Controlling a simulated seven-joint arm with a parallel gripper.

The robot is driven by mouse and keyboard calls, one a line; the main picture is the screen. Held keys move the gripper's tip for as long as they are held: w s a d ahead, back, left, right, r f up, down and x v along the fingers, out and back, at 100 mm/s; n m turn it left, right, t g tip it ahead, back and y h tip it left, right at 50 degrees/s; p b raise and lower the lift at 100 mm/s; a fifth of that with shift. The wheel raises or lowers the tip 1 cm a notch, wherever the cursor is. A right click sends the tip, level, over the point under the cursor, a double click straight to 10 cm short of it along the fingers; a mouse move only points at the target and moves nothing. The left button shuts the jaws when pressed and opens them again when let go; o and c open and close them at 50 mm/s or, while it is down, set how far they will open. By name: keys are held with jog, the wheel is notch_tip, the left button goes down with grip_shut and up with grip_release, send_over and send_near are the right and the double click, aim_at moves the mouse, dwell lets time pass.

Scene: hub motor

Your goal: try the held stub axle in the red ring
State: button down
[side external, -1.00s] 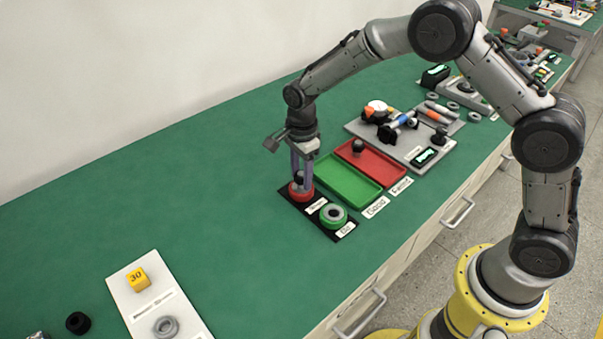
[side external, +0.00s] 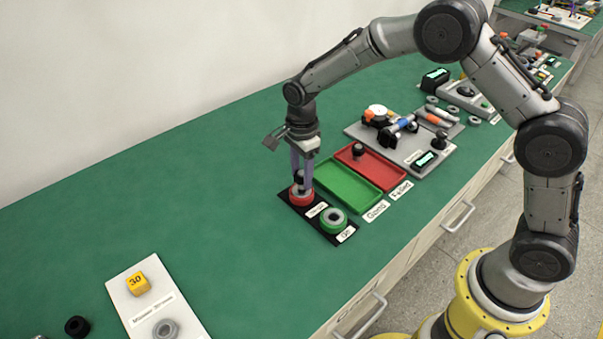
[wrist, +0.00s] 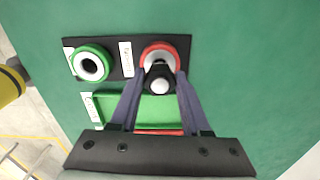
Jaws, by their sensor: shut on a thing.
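The red ring (side external: 301,199) sits on a black mat beside the green ring (side external: 333,220). Both also show in the wrist view, the red ring (wrist: 160,47) at top centre and the green ring (wrist: 91,63) to its left. My gripper (side external: 301,186) is upright at the red ring, its fingers shut on the dark stub axle (side external: 299,177). In the wrist view the axle (wrist: 159,85) shows a pale round end between my fingers (wrist: 161,72), overlapping the near part of the ring. How far it is in the ring, I cannot tell.
A green tray (side external: 346,190) and a red tray (side external: 389,177) holding a dark part (side external: 358,152) lie right of the mat. Behind is a grey board (side external: 408,160) with assorted parts. A white card (side external: 142,314) lies front left. The left bench is mostly clear.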

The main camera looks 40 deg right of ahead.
jog(key=shift+r, duration=1.95)
